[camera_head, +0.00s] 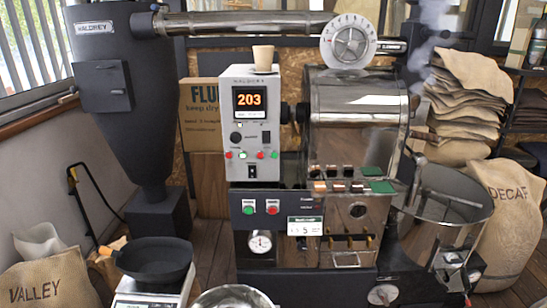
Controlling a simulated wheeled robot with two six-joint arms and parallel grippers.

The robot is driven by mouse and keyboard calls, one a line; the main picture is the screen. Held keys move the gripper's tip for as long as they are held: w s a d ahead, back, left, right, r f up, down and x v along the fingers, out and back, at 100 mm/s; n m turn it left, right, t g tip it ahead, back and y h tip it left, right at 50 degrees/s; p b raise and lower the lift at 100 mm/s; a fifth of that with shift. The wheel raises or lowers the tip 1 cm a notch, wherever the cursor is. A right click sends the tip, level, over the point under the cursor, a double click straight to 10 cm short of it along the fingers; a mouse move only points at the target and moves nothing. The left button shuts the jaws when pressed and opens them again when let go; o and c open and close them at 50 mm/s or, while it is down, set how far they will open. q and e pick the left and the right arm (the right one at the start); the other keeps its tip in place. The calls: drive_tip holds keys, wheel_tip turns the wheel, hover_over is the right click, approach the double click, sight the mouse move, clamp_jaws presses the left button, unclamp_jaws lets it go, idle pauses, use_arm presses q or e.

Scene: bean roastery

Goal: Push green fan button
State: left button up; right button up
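The roaster (355,110) stands in the middle, with a white control panel (252,110) whose display reads 203. A row of small red and green buttons (274,155) is low on this panel. Below it, a black panel (262,225) carries a larger green button (248,207) with a red button (272,207) to its right. The labels are too small to read, so I cannot tell which green button is the fan one. Nothing covers these buttons. Neither of my grippers shows in the head view.
A scale with a black pan (154,260) and a metal bowl (232,298) stand at the front left. A round cooling tray (445,195) is at the right. A paper cup (263,57) stands on the white panel. Sacks stand at both sides.

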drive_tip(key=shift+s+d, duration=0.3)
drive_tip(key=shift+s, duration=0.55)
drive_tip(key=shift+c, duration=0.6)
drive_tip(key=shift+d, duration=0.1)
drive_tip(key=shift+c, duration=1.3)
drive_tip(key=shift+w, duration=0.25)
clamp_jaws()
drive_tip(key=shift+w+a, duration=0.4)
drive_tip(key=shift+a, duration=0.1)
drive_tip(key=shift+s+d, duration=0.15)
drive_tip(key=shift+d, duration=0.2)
